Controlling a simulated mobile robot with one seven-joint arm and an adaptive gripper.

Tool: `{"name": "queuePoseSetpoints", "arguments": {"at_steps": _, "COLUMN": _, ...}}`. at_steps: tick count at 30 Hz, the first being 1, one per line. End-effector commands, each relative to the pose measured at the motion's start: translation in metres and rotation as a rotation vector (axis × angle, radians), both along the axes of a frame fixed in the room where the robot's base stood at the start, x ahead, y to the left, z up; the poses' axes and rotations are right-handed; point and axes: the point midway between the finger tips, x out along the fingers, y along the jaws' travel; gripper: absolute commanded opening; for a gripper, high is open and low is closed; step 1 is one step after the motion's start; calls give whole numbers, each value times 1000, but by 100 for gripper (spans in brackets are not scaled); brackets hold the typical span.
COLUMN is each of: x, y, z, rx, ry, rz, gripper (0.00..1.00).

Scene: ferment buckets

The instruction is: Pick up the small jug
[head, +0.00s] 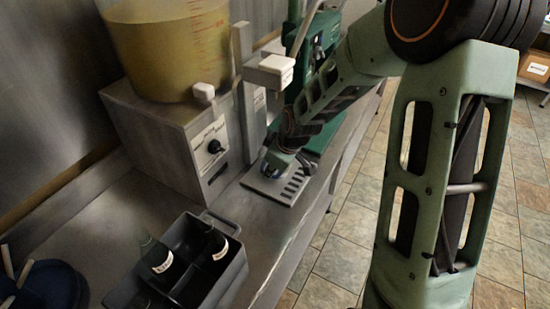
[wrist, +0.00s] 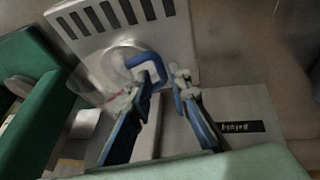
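The small jug looks clear and round with a blue loop handle. In the wrist view the jug (wrist: 116,64) stands on the slotted metal drip tray, with its handle (wrist: 147,62) toward my gripper (wrist: 162,82). My gripper's two blue-edged fingers are apart, with a gap between them. The left fingertip overlaps the lower end of the handle in the picture; I cannot tell if they touch. In the head view my gripper (head: 275,158) is low over the drip tray (head: 290,187), and the jug is mostly hidden there.
A steel dispenser (head: 170,130) bearing a bucket of yellow liquid (head: 172,50) stands left of my gripper. A green stand (head: 322,130) is behind it. A dark crate with bottles (head: 225,280) sits in front on the steel counter. The counter edge is close on the right.

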Motion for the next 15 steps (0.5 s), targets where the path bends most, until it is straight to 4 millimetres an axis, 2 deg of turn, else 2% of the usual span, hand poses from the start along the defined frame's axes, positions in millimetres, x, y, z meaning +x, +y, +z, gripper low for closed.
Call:
{"name": "queuePoseSetpoints", "arguments": {"at_steps": 4, "x": 5, "y": 3, "z": -13, "rx": -1, "ry": 1, "rz": 1, "gripper": 18}}
{"name": "queuePoseSetpoints", "arguments": {"at_steps": 13, "x": 6, "y": 3, "z": -16, "rx": -1, "ry": 1, "rz": 0, "gripper": 18}}
{"name": "queuePoseSetpoints", "arguments": {"at_steps": 15, "x": 6, "y": 3, "z": -16, "rx": -1, "ry": 1, "rz": 0, "gripper": 10}}
